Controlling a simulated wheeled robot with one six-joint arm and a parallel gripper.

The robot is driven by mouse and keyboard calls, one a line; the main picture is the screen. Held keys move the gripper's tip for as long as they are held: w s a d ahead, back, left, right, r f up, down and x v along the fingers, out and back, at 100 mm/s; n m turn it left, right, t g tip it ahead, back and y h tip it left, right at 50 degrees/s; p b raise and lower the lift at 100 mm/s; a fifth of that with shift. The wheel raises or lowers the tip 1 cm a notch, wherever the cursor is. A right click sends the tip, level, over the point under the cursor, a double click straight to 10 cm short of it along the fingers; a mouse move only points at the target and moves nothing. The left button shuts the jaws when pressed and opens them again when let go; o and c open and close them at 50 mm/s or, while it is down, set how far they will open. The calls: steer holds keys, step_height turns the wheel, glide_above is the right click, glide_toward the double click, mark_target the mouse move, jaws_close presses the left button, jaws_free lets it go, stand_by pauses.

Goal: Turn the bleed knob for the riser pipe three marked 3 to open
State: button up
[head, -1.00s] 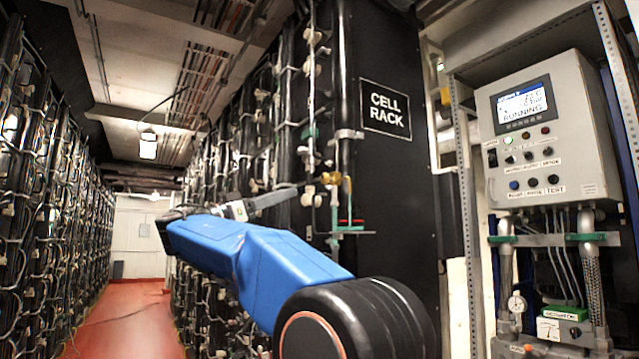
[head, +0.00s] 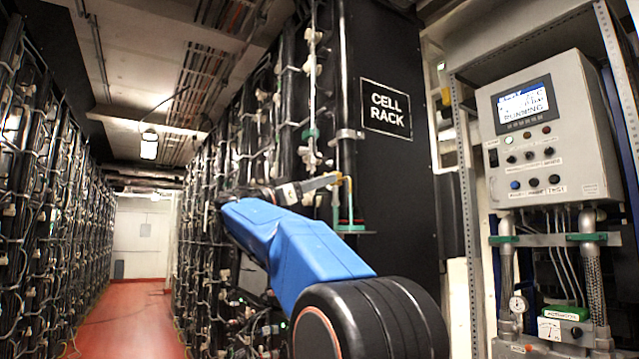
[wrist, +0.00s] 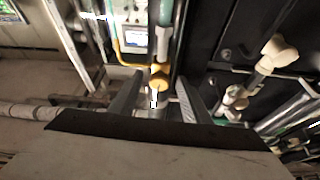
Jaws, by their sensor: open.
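A brass-yellow knob or valve fitting (wrist: 158,80) shows in the wrist view, between the tips of my open gripper (wrist: 160,86). There is a gap on both sides, and I cannot tell whether either finger touches it. In the head view my gripper (head: 335,179) reaches the pipe at the near edge of the rack and hides most of the fitting. Only a bit of yellow (head: 347,183) shows past the fingertips. A small white piece (wrist: 154,98) sits just below the fitting in the wrist view. No number 3 is readable.
A black rack panel (head: 385,106) marked CELL RACK stands right beside my gripper. Vertical pipes (head: 344,90) and pale fittings crowd the rack face. A control cabinet (head: 545,130) stands at the right. The red aisle floor (head: 125,325) is clear at the left.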

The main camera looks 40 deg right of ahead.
steer(key=c, duration=1)
steer(key=shift+s+n+t+h, duration=0.15)
steer(key=shift+n+t, duration=0.5)
steer(key=shift+n, duration=0.55)
steer(key=shift+n+t+h, duration=0.15)
steer(key=shift+n+t, duration=0.5)
steer(key=shift+n, duration=0.55)
steer(key=o, duration=1)
steer(key=v, duration=1.7)
steer(key=shift+a, duration=0.2)
